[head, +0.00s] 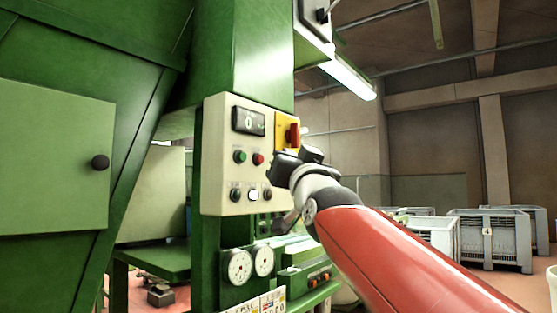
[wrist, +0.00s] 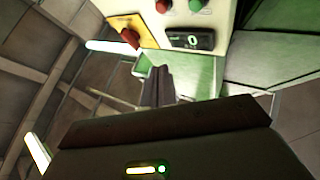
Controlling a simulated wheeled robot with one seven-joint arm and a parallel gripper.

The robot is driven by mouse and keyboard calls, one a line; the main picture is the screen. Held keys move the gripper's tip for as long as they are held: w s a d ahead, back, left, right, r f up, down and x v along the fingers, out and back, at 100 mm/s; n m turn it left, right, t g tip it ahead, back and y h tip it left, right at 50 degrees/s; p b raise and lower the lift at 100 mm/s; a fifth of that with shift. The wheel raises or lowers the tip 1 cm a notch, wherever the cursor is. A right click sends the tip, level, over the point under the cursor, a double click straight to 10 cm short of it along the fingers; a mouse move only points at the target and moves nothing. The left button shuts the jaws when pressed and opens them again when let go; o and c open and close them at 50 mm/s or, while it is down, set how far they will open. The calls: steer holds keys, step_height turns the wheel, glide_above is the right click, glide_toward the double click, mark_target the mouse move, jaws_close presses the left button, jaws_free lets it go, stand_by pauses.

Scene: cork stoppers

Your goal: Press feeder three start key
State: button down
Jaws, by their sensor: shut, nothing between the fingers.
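A cream control panel (head: 222,125) is fixed to a green machine column in the head view. It bears a dark display (head: 248,121) reading 0, a green button (head: 239,157), a red button (head: 258,159), and a lower row with a white key (head: 253,194) between two dark knobs. No label for feeder three is readable. My gripper (head: 279,164) is in front of the panel's right edge. In the wrist view its shut, empty fingers (wrist: 157,86) show below the display (wrist: 190,40); the red button (wrist: 163,5) and green button (wrist: 196,5) are at the top edge. Contact cannot be told.
A red rotary switch (head: 292,134) on a yellow plate sits at the panel's upper right, close to my gripper. Two round gauges (head: 239,266) are below the panel. Grey crates (head: 489,240) stand at the far right.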

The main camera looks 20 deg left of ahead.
mark_target(242, 157)
steer(key=shift+s+r, duration=0.15)
steer(key=shift+r, duration=0.05)
steer(key=w+a+p, duration=0.3)
steer(key=a+p, duration=0.3)
steer(key=a, duration=0.2)
steer(key=shift+w+p, duration=0.25)
steer(key=shift+p, duration=0.1)
stand_by(0.3)
steer(key=shift+a, duration=0.2)
stand_by(1.6)
steer(key=shift+w+a+p, duration=0.15)
steer(key=shift+a+p, duration=0.1)
steer(key=shift+p, duration=0.05)
